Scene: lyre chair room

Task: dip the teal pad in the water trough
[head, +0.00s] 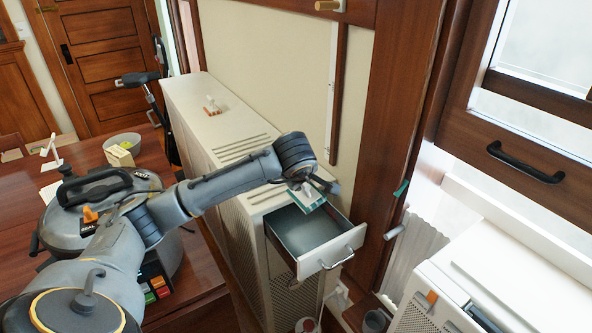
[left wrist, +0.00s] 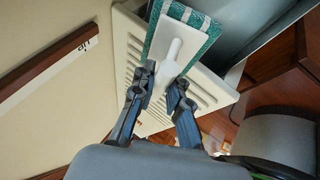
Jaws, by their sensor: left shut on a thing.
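The teal pad (head: 311,205) has a white backing and a white handle. It also shows in the left wrist view (left wrist: 204,36), with lighter stripes on the teal part. My left gripper (left wrist: 165,82) is shut on its white handle. In the head view my left gripper (head: 309,188) holds the pad above the back part of the water trough (head: 330,253). The trough looks like a pulled-out drawer with a grey-blue inside and a pale front with a handle. The pad looks tilted; I cannot tell its exact height above the trough. My right gripper is not in view.
A long pale slatted cabinet (head: 195,100) runs along the wall behind the trough. A wooden post (head: 385,130) stands close right of it. A large lidded pot (head: 95,205) and a bowl (head: 123,142) stand on the wooden table at left. A white unit (head: 520,270) stands at lower right.

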